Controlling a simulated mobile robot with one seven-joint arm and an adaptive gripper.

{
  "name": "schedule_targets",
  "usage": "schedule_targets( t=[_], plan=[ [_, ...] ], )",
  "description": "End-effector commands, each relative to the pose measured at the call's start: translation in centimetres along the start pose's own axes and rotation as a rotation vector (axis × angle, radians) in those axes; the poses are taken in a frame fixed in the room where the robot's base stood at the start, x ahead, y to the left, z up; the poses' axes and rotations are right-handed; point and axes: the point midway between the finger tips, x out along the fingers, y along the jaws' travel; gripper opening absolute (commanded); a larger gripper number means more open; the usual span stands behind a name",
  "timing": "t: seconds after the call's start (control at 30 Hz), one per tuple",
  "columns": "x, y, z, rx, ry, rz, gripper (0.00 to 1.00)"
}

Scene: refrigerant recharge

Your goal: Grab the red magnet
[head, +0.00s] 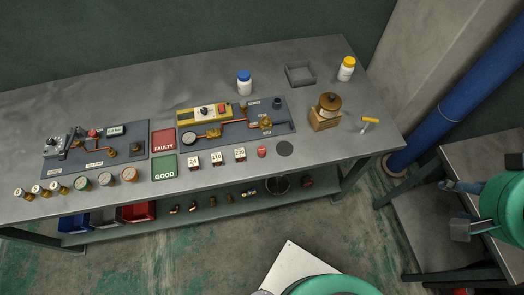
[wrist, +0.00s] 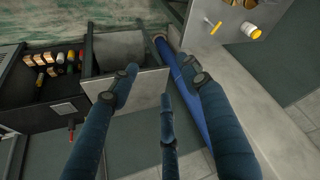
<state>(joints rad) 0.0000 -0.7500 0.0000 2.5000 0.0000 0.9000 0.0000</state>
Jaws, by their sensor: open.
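A small red round piece (head: 262,152), which looks like the red magnet, sits near the front edge of the grey workbench (head: 340,180), between the numbered blocks and a dark disc. My gripper (head: 461,208) is at the far right in the head view, well apart from that piece and beyond the bench's right end. In the wrist view its blue fingers (wrist: 160,88) are spread open with nothing between them. I cannot make out the magnet in the wrist view.
Numbered blocks (head: 216,160), a green GOOD pad (head: 164,168), a dark disc (head: 284,149), a wooden block with a brown knob (head: 325,114) and a yellow-handled tool (head: 370,121) share the bench. A blue pipe (head: 460,95) and a side table (head: 490,150) stand at right.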

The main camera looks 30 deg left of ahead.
Motion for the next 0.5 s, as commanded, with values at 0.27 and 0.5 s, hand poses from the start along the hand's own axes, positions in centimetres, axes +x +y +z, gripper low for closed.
schedule_targets(
  t=[0.27,0.5],
  plan=[
    [0.1,-0.3,-0.3,0.002,-0.004,-0.004,0.47],
    [1.4,-2.4,-2.1,0.027,-0.043,-0.032,0.47]
  ],
)
